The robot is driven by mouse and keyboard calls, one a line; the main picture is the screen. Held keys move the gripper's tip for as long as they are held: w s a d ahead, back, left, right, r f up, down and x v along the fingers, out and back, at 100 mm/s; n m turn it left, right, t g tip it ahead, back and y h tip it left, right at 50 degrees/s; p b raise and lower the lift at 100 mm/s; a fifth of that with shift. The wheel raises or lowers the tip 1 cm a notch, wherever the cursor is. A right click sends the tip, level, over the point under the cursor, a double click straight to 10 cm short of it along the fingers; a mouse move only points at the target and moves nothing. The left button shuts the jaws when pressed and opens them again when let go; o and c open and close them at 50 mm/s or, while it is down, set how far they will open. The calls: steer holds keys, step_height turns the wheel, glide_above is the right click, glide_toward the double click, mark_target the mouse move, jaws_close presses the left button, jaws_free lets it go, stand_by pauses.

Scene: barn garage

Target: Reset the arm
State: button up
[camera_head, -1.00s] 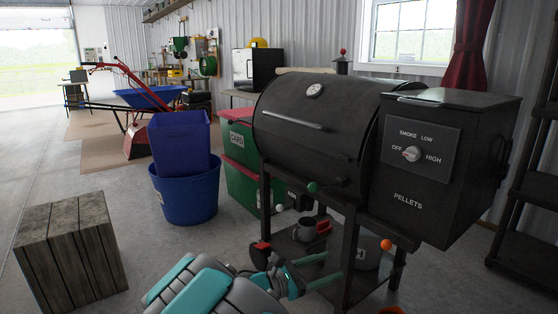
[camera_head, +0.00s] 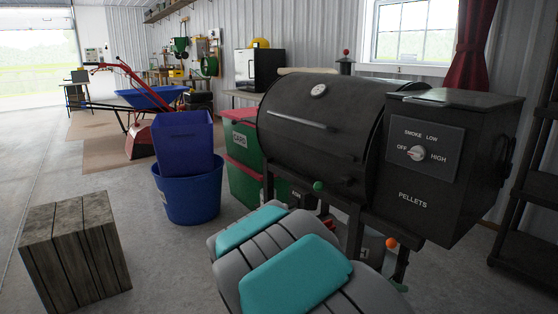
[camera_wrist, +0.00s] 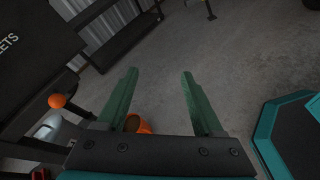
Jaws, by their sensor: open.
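My gripper (camera_wrist: 158,73) shows in the wrist view with its two green fingers spread apart. Nothing is between the fingertips but bare concrete floor beyond. In the head view my grey and teal arm fills the lower middle, in front of the black pellet grill (camera_head: 318,125), and it hides most of the gripper. In the wrist view an orange pot-like object (camera_wrist: 138,125) shows low, partly behind the left finger. I cannot tell whether it is close to the finger.
An orange ball (camera_head: 391,243) is by the grill's legs; it also shows in the wrist view (camera_wrist: 57,101). Blue bins (camera_head: 190,190), green and red totes (camera_head: 240,185) and a wooden crate (camera_head: 75,250) stand left. A dark shelf (camera_head: 530,190) is right. Open floor lies left.

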steer(key=s+d+f+m+g+y, duration=0.1)
steer(key=s+f+m+g+y, duration=0.15)
steer(key=s+m+y, duration=0.85)
steer(key=s+a+m+y, duration=0.1)
steer(key=s+a+y, duration=0.2)
steer(key=s+a, duration=0.7)
steer(key=s+t, duration=0.1)
steer(key=s, duration=0.3)
steer(key=shift+a+f, duration=0.2)
steer(key=shift+a, duration=0.05)
